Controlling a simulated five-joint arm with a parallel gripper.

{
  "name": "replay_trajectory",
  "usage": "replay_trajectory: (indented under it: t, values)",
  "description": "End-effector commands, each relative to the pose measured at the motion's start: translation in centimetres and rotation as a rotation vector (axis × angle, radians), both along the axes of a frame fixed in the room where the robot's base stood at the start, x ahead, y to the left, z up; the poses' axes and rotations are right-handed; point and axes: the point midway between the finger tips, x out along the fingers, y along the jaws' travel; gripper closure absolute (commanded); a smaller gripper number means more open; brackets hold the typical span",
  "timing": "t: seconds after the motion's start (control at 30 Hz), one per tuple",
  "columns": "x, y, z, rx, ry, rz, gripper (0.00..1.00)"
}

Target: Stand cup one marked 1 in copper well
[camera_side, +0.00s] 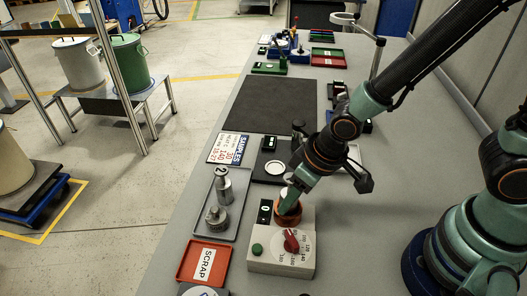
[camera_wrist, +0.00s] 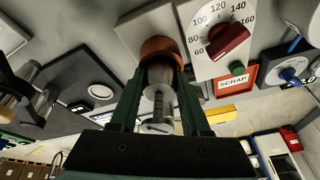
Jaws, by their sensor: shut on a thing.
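My gripper (camera_side: 288,205) points down at the copper well (camera_side: 289,219), which sits at the back of a pale block with a red dial. In the wrist view my gripper (camera_wrist: 160,78) is shut on a silver metal cup (camera_wrist: 158,98). The cup's far end is at the copper well (camera_wrist: 160,48) and seems to be at or in its mouth; how deep it sits cannot be told. The mark on the held cup is not readable. In the side view my fingers hide the cup.
A grey tray (camera_side: 231,230) left of the block holds a metal cup marked 2 (camera_side: 222,182) and a low metal piece (camera_side: 215,217). A red SCRAP tray (camera_side: 204,263) lies in front.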

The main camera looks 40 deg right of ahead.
Motion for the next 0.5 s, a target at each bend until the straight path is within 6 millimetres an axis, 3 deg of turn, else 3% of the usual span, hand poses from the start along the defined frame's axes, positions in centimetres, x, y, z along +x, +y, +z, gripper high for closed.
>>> replay_trajectory:
  t: [0.03, 0.2, 0.23, 0.3, 0.5]
  values:
    - [-0.43, -0.19, -1.66, -0.006, 0.007, 0.006, 1.0]
    - [-0.43, -0.19, -1.66, -0.006, 0.007, 0.006, 1.0]
    - [-0.43, -0.19, -1.66, -0.006, 0.007, 0.005, 0.42]
    - [-0.43, -0.21, -1.66, -0.006, 0.007, 0.005, 0.18]
    - [-0.38, -0.29, -1.67, -0.007, 0.007, 0.003, 0.18]
